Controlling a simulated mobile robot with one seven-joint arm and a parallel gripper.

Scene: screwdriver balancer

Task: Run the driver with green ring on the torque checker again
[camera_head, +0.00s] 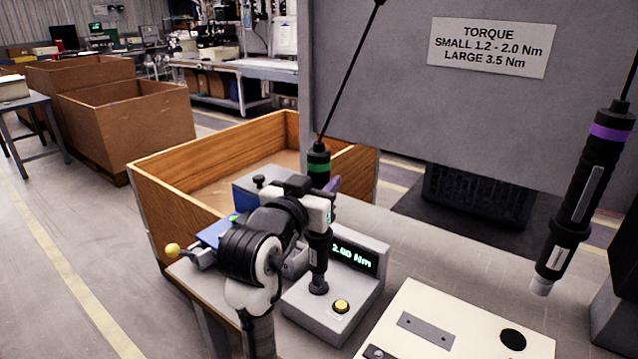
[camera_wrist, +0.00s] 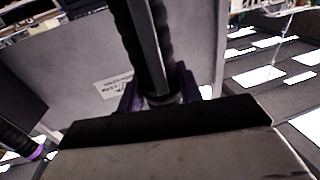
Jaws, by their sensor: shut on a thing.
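The driver with the green ring (camera_head: 318,168) hangs from a dark cable and stands nearly upright. My gripper (camera_head: 322,212) is shut on its black body below the green ring. The checker's display (camera_head: 354,256) glows green and seems to read 2.00 Nm, though the digits are slanted and small. In the wrist view the driver's dark body (camera_wrist: 150,50) rises between the purple fingers.
A second driver with a purple ring (camera_head: 611,133) hangs at the right. A cream panel (camera_head: 458,329) lies at the front right. A sign (camera_head: 492,47) reads small 1.2 - 2.0 Nm, large 3.5 Nm. A wooden crate (camera_head: 158,203) stands behind my arm.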

